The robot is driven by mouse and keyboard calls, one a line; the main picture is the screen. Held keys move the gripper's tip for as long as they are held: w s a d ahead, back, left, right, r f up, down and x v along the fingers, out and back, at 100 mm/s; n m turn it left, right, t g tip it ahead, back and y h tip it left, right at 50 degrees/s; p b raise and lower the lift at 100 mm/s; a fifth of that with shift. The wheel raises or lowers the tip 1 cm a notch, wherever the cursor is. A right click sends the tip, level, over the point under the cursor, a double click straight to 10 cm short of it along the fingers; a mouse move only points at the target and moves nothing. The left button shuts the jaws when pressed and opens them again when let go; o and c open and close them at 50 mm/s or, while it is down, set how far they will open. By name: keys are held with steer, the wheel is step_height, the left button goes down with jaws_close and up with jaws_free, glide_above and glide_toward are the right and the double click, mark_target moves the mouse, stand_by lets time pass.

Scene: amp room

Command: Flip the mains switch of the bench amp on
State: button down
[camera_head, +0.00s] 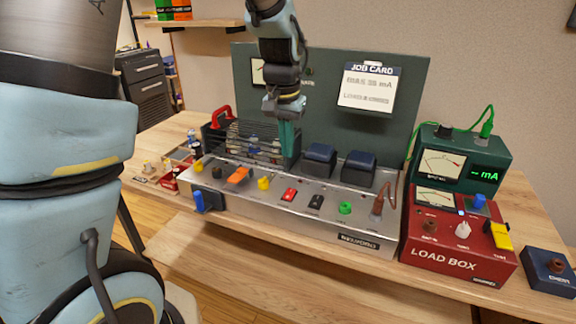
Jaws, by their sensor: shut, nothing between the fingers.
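The bench amp (280,217) is a long silver chassis on the wooden bench. Its sloping top carries a red rocker (290,194), a black rocker (316,201), an orange switch (239,175), a green knob (345,208) and a brown lever (377,207). A blue lever (199,201) sits at its front left. The labels are too small to read, so I cannot tell which control is the mains switch. My gripper (287,160) points down, shut and empty, beside the wire cage and behind the red rocker. It appears apart from the controls.
A wire cage (240,142) and two dark blocks (319,158) stand on the amp's rear. A green board (405,85) with a job card (368,88) rises behind. At right are a red load box (455,258), a green meter (484,163) and a blue box (549,270).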

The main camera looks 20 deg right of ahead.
steer(key=shift+s+a+r, duration=0.1)
steer(key=shift+r, duration=0.85)
